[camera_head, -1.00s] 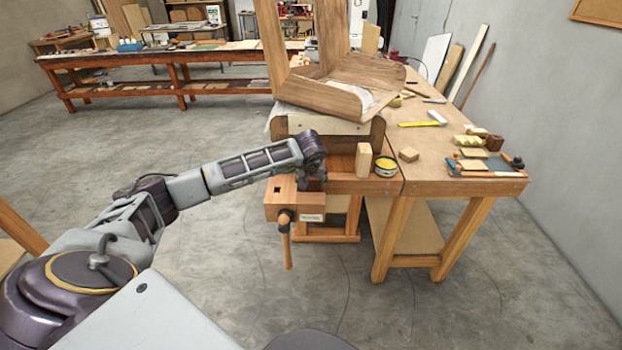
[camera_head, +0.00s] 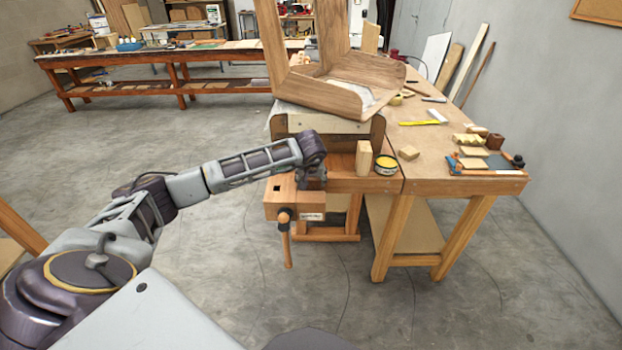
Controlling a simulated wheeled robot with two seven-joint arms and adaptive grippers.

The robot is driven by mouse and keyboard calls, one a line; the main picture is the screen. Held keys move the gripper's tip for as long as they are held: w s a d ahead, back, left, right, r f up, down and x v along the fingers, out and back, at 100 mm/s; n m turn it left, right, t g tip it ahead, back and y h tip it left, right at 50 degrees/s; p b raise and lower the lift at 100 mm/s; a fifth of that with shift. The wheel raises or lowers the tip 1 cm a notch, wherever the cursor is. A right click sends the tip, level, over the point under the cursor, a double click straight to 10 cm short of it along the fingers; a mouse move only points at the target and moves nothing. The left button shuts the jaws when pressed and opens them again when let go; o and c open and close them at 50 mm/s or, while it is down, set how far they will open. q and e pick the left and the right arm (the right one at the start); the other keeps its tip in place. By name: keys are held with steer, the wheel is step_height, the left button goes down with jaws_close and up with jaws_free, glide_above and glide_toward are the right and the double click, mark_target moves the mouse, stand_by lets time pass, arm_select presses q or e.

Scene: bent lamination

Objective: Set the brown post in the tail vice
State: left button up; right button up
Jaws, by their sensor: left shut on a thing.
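The tail vice (camera_head: 283,205) is a wooden block with a dark square hole in its top and a handle hanging below. It is fixed at the front left corner of the workbench. My left gripper (camera_head: 313,184) points down right beside the vice's top, at the gap between vice and bench. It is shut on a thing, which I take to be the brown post. The gripper and wrist hide the post, so its tilt and depth in the vice cannot be told. My right gripper is not in view.
A pale upright wooden block (camera_head: 363,160) and a yellow-rimmed tin (camera_head: 386,165) stand just right of my gripper on the workbench (camera_head: 420,179). A bent wood form (camera_head: 325,97) rises behind it. A small block (camera_head: 409,153) and tools lie farther right. The floor in front is clear.

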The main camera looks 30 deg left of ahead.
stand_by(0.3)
arm_select(q)
steer(key=o, duration=1.5)
steer(key=shift+o, duration=0.7)
steer(key=shift+o, duration=1)
steer(key=shift+r, duration=0.15)
